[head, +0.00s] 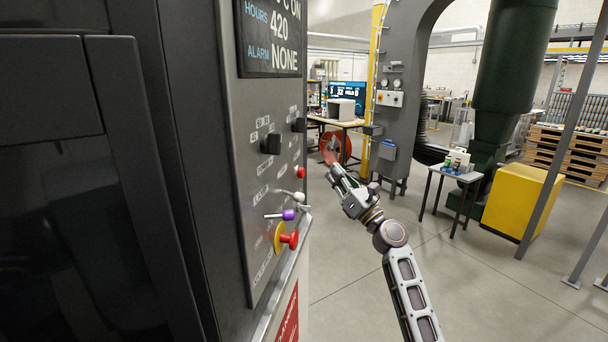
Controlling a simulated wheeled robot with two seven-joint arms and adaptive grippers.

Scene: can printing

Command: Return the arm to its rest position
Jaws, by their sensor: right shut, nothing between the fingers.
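My right arm rises from the bottom right of the head view, with its right gripper (333,169) at the far end, pointing up and left. The right gripper is shut and empty. It is in the open space to the right of a grey control panel (235,215) and looks apart from it. My left gripper is not in view.
The panel carries black knobs (271,144), a purple-tipped lever (288,214) and a red button on a yellow ring (288,238). A small table (466,177) with cans and a yellow box (525,198) stand at the right. Grey floor (350,285) is clear.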

